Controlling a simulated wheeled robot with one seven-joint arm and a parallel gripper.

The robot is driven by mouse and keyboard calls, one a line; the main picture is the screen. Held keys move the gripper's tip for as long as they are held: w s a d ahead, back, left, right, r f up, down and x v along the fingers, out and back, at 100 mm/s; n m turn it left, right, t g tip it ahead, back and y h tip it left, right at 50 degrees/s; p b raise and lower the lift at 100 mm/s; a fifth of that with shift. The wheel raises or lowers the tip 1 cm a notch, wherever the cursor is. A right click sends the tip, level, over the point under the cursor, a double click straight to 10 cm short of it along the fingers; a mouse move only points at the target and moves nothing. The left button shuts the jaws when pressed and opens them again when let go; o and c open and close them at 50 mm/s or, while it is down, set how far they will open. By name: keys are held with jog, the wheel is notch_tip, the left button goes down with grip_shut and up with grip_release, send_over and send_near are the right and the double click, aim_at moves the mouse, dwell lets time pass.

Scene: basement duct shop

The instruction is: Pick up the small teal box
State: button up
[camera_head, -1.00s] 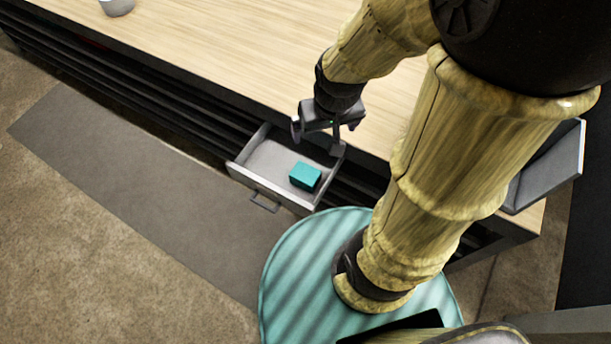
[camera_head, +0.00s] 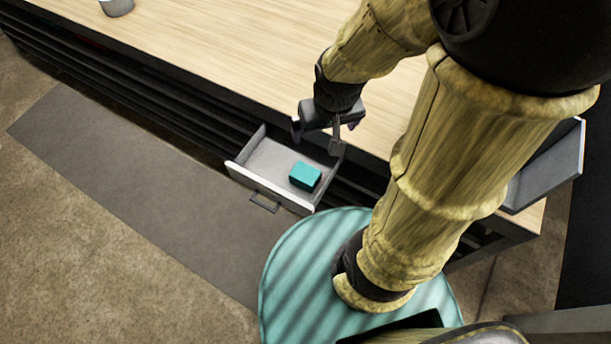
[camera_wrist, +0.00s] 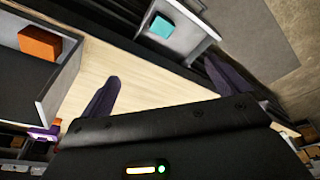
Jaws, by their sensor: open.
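The small teal box (camera_head: 305,176) lies in an open, light grey drawer (camera_head: 236,172) at the front of the workbench. It sits towards the drawer's right front part. My gripper (camera_head: 318,142) is open and empty, above the drawer's back right edge and apart from the box. In the wrist view the teal box (camera_wrist: 161,27) shows at the top, inside the drawer (camera_wrist: 196,38), beyond the open fingers of my gripper (camera_wrist: 165,85).
The wooden workbench top (camera_head: 220,60) lies behind the drawer, with a grey round container (camera_head: 116,7) at its far left. A grey bin-like piece (camera_head: 545,170) stands at the right. The wrist view shows an orange box (camera_wrist: 40,43) in a grey compartment. A dark floor mat (camera_head: 140,170) is clear.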

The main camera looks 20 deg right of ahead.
jog(key=w+f+n+b, duration=0.3)
jog(key=f+n+b, duration=0.3)
jog(key=f, duration=0.1)
jog(key=w+f+n+b, duration=0.3)
jog(key=f+n+b, duration=0.3)
jog(key=f, duration=0.2)
jog(key=n+g+h+b, duration=0.1)
jog(key=n+b, duration=1.2)
jog(key=n, duration=0.2)
send_over(305, 173)
jog(key=s+a, duration=0.2)
notch_tip(305, 173, down, 16)
jog(key=shift+d, duration=0.1)
jog(key=f+b, duration=0.1)
jog(key=f, duration=0.2)
jog(key=f+b, duration=0.1)
jog(key=f, duration=0.3)
jog(key=w+d+f, duration=0.1)
jog(key=f, duration=0.3)
jog(key=shift+w+f+b, duration=0.1)
jog(key=shift+f+b, duration=0.05)
jog(key=shift+b, duration=0.25)
jog(key=shift+w+d+f, duration=0.1)
jog(key=shift+d+f, duration=0.05)
jog(key=shift+f, duration=0.3)
